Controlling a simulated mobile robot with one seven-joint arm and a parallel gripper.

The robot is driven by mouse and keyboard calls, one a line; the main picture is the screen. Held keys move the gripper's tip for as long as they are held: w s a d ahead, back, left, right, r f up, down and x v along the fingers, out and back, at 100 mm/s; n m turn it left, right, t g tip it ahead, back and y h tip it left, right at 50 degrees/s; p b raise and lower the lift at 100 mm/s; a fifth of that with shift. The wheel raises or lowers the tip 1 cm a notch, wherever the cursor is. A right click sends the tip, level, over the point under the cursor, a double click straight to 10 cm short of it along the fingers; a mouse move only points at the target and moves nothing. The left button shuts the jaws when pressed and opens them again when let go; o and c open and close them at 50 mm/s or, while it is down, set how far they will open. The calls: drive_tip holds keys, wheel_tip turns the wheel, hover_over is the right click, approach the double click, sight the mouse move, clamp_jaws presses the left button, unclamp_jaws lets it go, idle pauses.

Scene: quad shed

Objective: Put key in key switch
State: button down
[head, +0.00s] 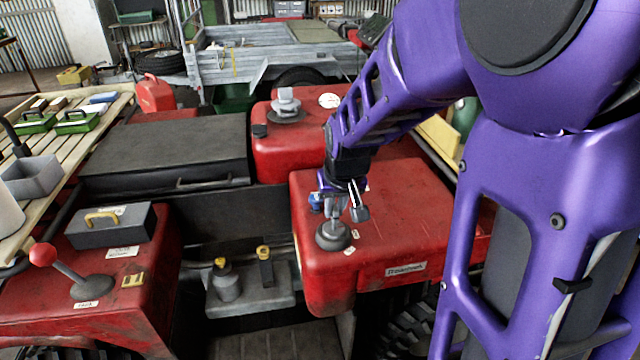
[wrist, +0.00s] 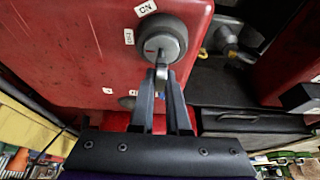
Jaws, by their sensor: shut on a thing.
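The key switch (head: 333,236) is a round grey knob-like fitting on the corner of the red bodywork. In the wrist view the key switch (wrist: 162,38) shows its round face at top centre, with small white labels beside it. My gripper (head: 343,207) is right above it and points down at it. In the wrist view my gripper (wrist: 161,82) is shut on the small grey key (wrist: 161,70). The key's tip is at or over the lower part of the switch face. I cannot tell whether it is in the slot. The fingers hide part of the key.
A red-knobbed lever (head: 42,256) and a grey box with a yellow handle (head: 110,224) are at the left. Another grey fitting (head: 286,103) stands on the rear red bodywork. Two yellow-topped controls sit on a grey plate (head: 250,297). The red surface right of the switch is clear.

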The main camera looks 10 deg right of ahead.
drive_tip(key=shift+f, duration=0.9)
drive_tip(key=c, duration=0.8)
unclamp_jaws()
